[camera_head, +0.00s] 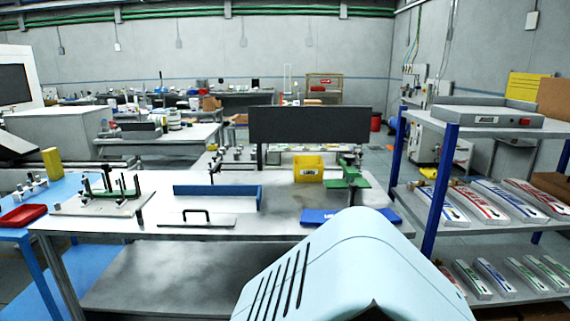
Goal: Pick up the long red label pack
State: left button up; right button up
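On the middle shelf of the rack at the right lie several long white label packs side by side. Two have red print: one red pack (480,203) is second from the left, the other red pack (538,197) is at the right end. A blue-printed pack (510,200) lies between them, and another blue-printed pack (440,206) is at the left end. A shorter pack with red marking (472,280) lies on the lower shelf. Neither of my grippers is in view.
The rack has blue posts (440,190) and a top shelf with a grey tray (487,116). Shorter blue and green packs (527,273) lie on the lower shelf.

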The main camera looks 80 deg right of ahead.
aim_at(560, 211)
jog(key=k+l+z, duration=0.15)
jog(key=z, duration=1.25)
jog(key=l+z, duration=0.9)
jog(key=i+l+z, duration=0.1)
jog(key=l+z, duration=0.15)
jog(key=l, duration=0.15)
jog(key=i+l+z, duration=0.1)
jog(key=l+z, duration=0.2)
jog(key=i+l+z, duration=0.1)
jog(key=l, duration=0.25)
jog(key=i+l, duration=0.15)
jog(key=l, duration=0.2)
jog(key=i+l+z, duration=0.15)
jog(key=l, duration=0.2)
jog(key=i+l, duration=0.15)
jog(key=l, duration=0.2)
jog(key=i+l, duration=0.15)
jog(key=l, duration=0.15)
jog(key=i+l, duration=0.2)
jog(key=l, duration=0.15)
jog(key=i+l, duration=0.15)
jog(key=l, duration=0.15)
jog(key=z, duration=0.25)
